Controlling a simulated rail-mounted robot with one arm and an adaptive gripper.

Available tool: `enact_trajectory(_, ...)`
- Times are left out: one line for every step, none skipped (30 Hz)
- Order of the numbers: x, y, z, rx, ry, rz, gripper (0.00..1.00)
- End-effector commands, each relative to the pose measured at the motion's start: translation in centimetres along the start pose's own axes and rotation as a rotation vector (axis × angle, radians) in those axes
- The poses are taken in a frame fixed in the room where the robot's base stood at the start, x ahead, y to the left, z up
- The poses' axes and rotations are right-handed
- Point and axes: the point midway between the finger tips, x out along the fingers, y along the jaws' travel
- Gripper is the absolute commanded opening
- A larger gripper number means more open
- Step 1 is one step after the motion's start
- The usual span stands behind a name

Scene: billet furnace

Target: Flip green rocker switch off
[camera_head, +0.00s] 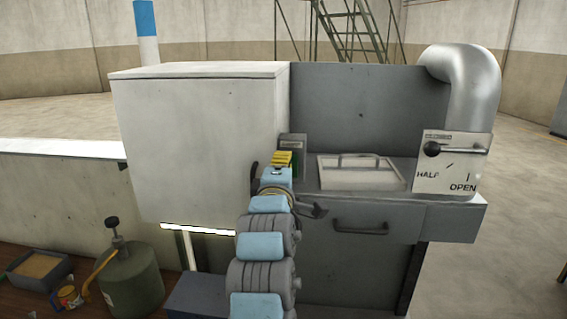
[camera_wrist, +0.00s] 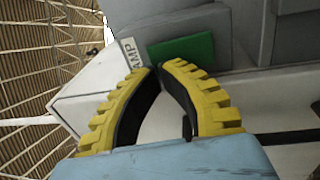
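The green rocker switch (camera_wrist: 183,49) shows in the wrist view as a green rectangle just beyond my fingertips, beside a white label ending in "AMP" (camera_wrist: 131,52). My gripper (camera_wrist: 157,67) has yellow ribbed fingers with black inner pads. Its tips meet, with nothing seen between them. The tips lie close to the switch's lower left edge; I cannot tell whether they touch it. In the head view my gripper (camera_head: 282,156) is in front of a small grey switch box (camera_head: 292,142), and a sliver of green (camera_head: 296,164) shows right of the fingers. I cannot tell the switch's tilt.
A large white cabinet (camera_head: 200,140) stands directly left of the switch box. To the right are a hatch lid with a handle (camera_head: 360,172), a lever plate marked HALF and OPEN (camera_head: 455,165) and a metal pipe (camera_head: 475,90). A drawer handle (camera_head: 361,227) sticks out below.

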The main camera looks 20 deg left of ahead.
Motion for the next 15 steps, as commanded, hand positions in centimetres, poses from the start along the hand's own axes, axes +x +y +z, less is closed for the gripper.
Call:
enact_trajectory(0.01,-0.02,0.01,0.000,0.000,0.000,0.00)
enact_trajectory(0.01,-0.04,0.01,0.000,0.000,0.000,0.00)
enact_trajectory(0.01,-0.04,0.02,0.000,0.000,0.000,0.00)
enact_trajectory(0.00,-0.04,0.01,0.000,0.000,-0.001,0.00)
enact_trajectory(0.00,-0.05,0.01,0.000,0.000,-0.001,0.00)
enact_trajectory(0.00,-0.05,0.01,0.000,0.000,-0.001,0.00)
enact_trajectory(0.00,-0.06,0.02,0.000,0.000,-0.001,0.00)
enact_trajectory(0.01,-0.04,0.02,0.000,0.000,-0.001,0.00)
enact_trajectory(0.04,-0.01,0.01,0.000,0.000,-0.004,0.00)
enact_trajectory(0.10,0.02,0.01,0.000,0.000,-0.008,0.00)
enact_trajectory(0.17,0.07,0.00,0.000,-0.001,-0.013,0.00)
enact_trajectory(0.30,0.11,0.01,-0.001,-0.001,-0.023,0.00)
enact_trajectory(0.41,0.12,0.01,-0.001,-0.001,-0.034,0.00)
enact_trajectory(0.54,0.11,0.00,-0.001,-0.001,-0.047,0.00)
enact_trajectory(0.73,0.12,-0.05,0.000,0.000,-0.065,0.00)
